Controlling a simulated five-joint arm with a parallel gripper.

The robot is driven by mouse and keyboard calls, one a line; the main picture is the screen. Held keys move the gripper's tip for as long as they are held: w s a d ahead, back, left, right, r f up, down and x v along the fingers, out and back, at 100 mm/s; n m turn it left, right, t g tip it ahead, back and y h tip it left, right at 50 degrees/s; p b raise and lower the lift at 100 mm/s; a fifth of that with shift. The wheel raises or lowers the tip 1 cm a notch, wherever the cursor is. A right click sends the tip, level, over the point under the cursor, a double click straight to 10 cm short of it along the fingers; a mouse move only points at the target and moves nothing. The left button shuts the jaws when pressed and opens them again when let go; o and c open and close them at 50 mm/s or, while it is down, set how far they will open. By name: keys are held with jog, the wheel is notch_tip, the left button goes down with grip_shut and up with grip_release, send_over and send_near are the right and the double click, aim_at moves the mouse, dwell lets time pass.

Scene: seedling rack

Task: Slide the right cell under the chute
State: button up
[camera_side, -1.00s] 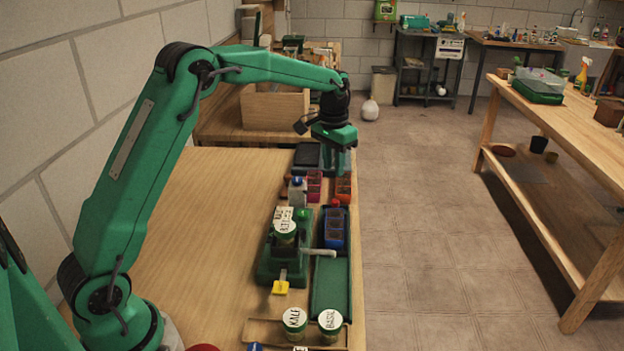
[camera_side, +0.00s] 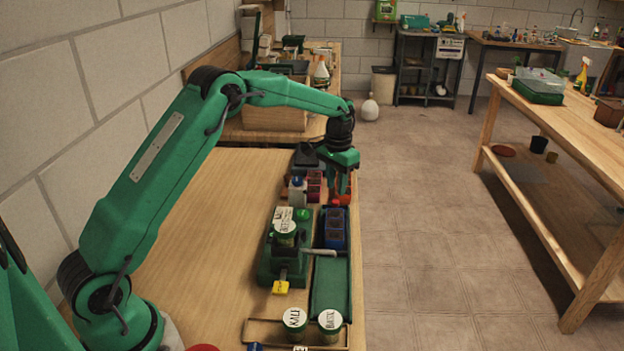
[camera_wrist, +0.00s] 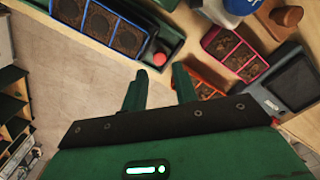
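A blue strip of soil-filled cells (camera_side: 335,226) sits in a long green channel (camera_side: 331,290); the strip (camera_wrist: 114,30) also shows in the wrist view. A red knob (camera_wrist: 159,59) is at its near end there. A green dispenser (camera_side: 268,266) with a labelled jar (camera_side: 285,234) stands left of the channel, and its pale chute (camera_side: 318,252) points towards it. My gripper (camera_side: 339,193) is low, beyond the strip's far end. In the wrist view its fingers (camera_wrist: 160,72) are apart, with the knob just past their tips and no clear contact.
A magenta strip (camera_side: 314,185) and an orange strip (camera_wrist: 203,86) stand beside my gripper. A dark grey device (camera_wrist: 293,82) is close by. Jars marked KALE (camera_side: 295,318) and BASIL (camera_side: 330,320) stand near the front. The table's left side (camera_side: 205,220) is clear.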

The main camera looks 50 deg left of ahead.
aim_at(335, 201)
jog(key=shift+f, duration=2.4)
grip_shut()
